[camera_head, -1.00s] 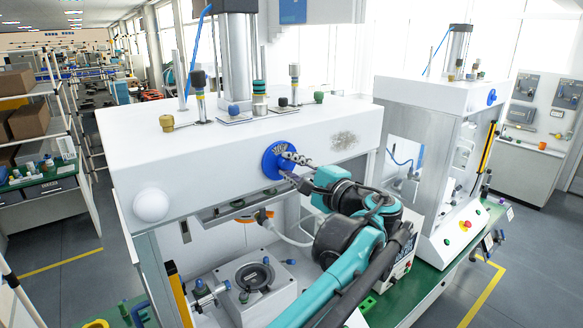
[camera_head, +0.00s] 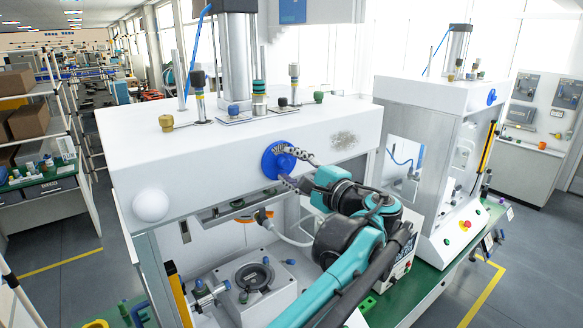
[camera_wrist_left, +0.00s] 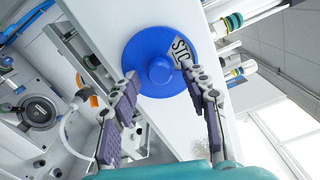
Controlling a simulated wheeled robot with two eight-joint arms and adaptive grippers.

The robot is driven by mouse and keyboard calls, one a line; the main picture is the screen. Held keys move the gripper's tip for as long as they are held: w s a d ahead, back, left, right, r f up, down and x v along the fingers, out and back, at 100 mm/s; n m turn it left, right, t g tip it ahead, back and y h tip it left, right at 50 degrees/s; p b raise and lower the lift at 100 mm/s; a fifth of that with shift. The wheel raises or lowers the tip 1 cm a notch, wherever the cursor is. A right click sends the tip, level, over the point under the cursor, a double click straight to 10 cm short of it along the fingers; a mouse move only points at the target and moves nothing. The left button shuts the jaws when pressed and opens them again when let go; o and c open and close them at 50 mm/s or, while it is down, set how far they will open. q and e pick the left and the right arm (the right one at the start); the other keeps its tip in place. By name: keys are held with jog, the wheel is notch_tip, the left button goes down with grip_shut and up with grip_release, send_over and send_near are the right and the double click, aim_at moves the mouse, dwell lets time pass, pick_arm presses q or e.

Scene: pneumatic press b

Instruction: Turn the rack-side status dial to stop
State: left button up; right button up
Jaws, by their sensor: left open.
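The round blue status dial (camera_head: 272,163) is on the front face of the white press housing. In the left wrist view the dial (camera_wrist_left: 143,54) has a raised centre knob (camera_wrist_left: 160,71) and a pale label, partly hidden by a finger, on which "STO" can be read. My left gripper (camera_head: 290,165) is open at the dial, one finger above the knob and one below. In the left wrist view its fingertips (camera_wrist_left: 160,76) stand on either side of the knob, with visible gaps. My right gripper is not in view.
The white housing (camera_head: 220,160) has a white round button (camera_head: 151,205) at its left. Below is a fixture block with a dark ring (camera_head: 254,277). A second press (camera_head: 437,95) stands at the right, on the green bench.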

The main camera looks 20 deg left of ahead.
pick_arm(q)
jog(key=v, duration=1.2)
jog(key=shift+f, duration=0.15)
